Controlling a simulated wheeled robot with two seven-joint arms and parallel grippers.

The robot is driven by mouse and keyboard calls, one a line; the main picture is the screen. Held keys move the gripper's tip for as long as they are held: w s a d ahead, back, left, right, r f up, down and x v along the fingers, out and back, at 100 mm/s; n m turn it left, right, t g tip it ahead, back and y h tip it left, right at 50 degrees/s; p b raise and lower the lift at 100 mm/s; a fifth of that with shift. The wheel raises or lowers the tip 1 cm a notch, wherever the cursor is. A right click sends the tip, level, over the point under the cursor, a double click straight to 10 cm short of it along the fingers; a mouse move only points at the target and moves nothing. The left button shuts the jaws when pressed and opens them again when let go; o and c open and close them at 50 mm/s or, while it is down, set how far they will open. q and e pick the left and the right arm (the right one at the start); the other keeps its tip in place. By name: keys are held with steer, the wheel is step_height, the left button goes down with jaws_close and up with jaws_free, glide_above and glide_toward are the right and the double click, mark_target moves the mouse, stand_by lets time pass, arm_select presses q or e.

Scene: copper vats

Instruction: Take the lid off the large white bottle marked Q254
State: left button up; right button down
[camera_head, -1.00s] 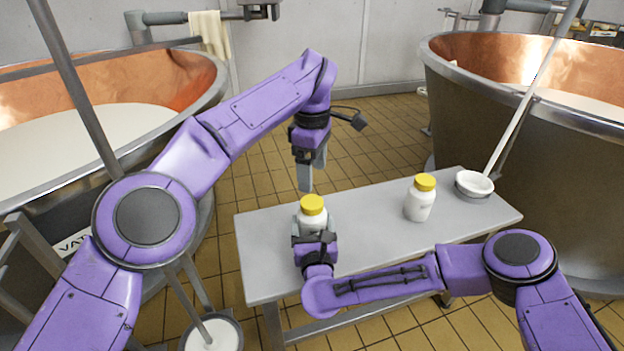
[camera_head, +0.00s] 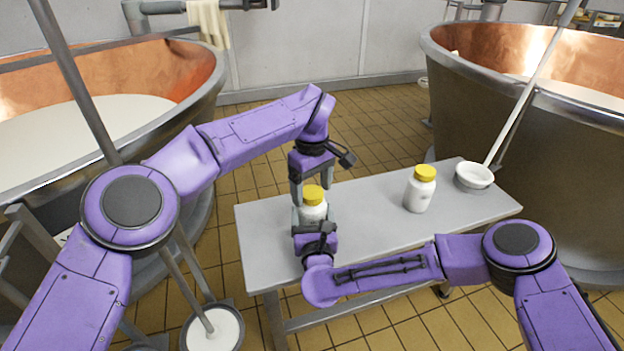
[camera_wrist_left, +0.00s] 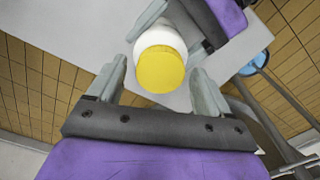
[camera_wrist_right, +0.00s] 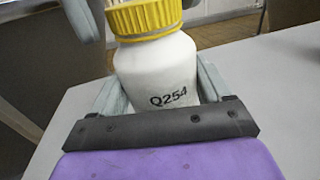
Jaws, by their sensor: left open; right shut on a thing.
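The white bottle marked Q254 (camera_wrist_right: 165,80) stands upright in the right wrist view, its yellow lid (camera_wrist_right: 145,17) on. In the head view the bottle (camera_head: 313,211) is at the left part of the bench, under its lid (camera_head: 313,193). My right gripper (camera_head: 314,222) is shut on the bottle's body from the front. My left gripper (camera_head: 312,190) points down from above, open, its fingers at either side of the lid. In the left wrist view the lid (camera_wrist_left: 160,69) lies between and just beyond the open fingertips; I cannot tell whether they touch it.
A second white bottle with a yellow lid (camera_head: 420,189) stands further right on the grey bench (camera_head: 372,222). A white ladle bowl (camera_head: 473,176) rests at the bench's right end. Copper vats (camera_head: 190,72) (camera_head: 500,120) stand left and right. The bench between the two bottles is clear.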

arm_select(q)
steer(key=c, duration=1.1)
steer(key=n, duration=0.6)
steer(key=shift+n, duration=0.3)
steer(key=n, duration=1.8)
steer(key=shift+n, duration=0.3)
steer(key=n, duration=0.6)
steer(key=shift+r, duration=0.1)
steer(key=n, duration=0.8)
steer(key=shift+n, duration=0.3)
steer(key=n, duration=0.3)
